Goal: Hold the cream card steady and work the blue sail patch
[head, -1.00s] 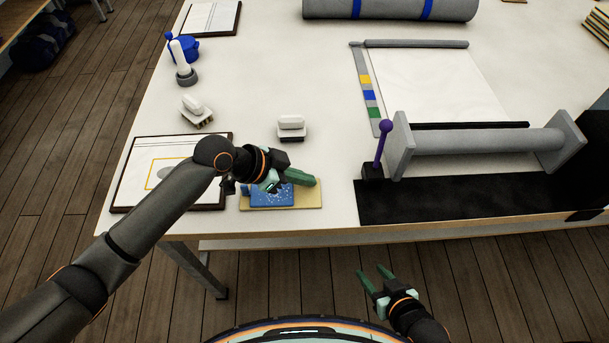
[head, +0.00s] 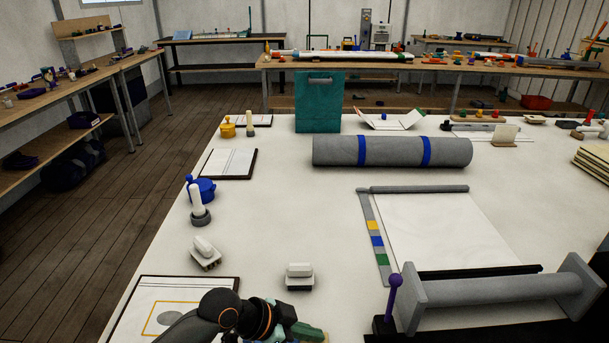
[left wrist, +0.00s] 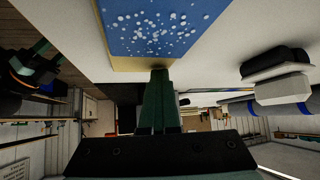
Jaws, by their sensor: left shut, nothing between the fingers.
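The blue sail patch (left wrist: 165,25) shows at the top of the left wrist view, with many white specks on its face. A strip of the cream card (left wrist: 130,64) shows along its edge, so the patch lies on the card. My left gripper (left wrist: 158,75) is shut and empty, its green fingertips at the card's edge; I cannot tell whether they touch it. In the head view, my left gripper (head: 312,332) is at the bottom edge, and the patch and card are mostly cut off or hidden. My right gripper (left wrist: 38,52) shows small and dark in the left wrist view; its jaw opening is unclear.
A framed sheet (head: 172,312) lies left of my left gripper. A grey roller (head: 495,290) with a purple-knobbed lever (head: 394,290) stands at right. The table's middle is clear.

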